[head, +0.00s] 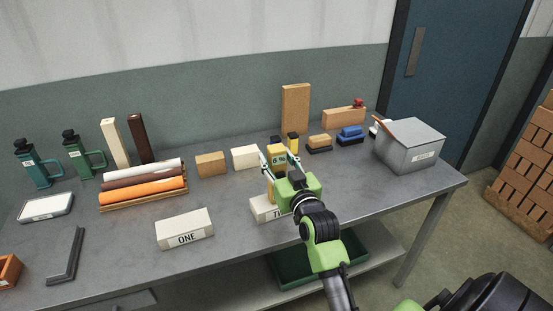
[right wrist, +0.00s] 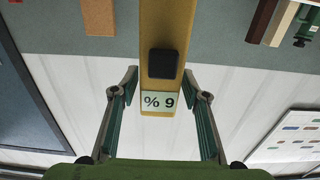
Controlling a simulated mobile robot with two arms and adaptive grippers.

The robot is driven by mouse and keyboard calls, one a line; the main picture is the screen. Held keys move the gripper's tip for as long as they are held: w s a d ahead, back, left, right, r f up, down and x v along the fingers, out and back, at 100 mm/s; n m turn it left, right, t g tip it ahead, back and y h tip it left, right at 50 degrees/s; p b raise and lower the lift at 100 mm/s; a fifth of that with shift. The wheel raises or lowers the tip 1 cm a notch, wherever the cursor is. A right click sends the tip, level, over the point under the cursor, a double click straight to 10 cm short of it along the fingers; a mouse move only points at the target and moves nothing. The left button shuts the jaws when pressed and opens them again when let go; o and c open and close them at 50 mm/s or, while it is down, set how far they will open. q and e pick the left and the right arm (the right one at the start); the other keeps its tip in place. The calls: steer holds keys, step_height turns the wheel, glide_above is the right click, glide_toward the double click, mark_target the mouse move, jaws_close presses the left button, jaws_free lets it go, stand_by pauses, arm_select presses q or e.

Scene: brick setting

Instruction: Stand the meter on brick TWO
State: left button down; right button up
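The yellow meter (head: 279,168) is upright over brick TWO (head: 261,209), a white block near the table's front edge. Its foot is partly hidden by my right gripper, so I cannot tell whether it touches the brick. The meter also shows in the right wrist view (right wrist: 161,30), upside down, with a black square and a display reading 6 %. My right gripper (head: 278,158) has one finger on each side of the meter. Thin gaps show between the fingers and its sides, so it looks open around it. My left gripper is not in view.
Brick ONE (head: 185,230) lies left of brick TWO. A grey lidded box (head: 410,150) stands at the right end. Behind are a tan block (head: 210,164), a cream block (head: 245,157) and a tall tan board (head: 295,108). Rolls (head: 143,188) lie at left.

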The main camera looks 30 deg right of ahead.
steer(key=shift+r, duration=0.1)
steer(key=shift+r, duration=0.1)
steer(key=b+v, duration=0.1)
steer(key=v, duration=1.1)
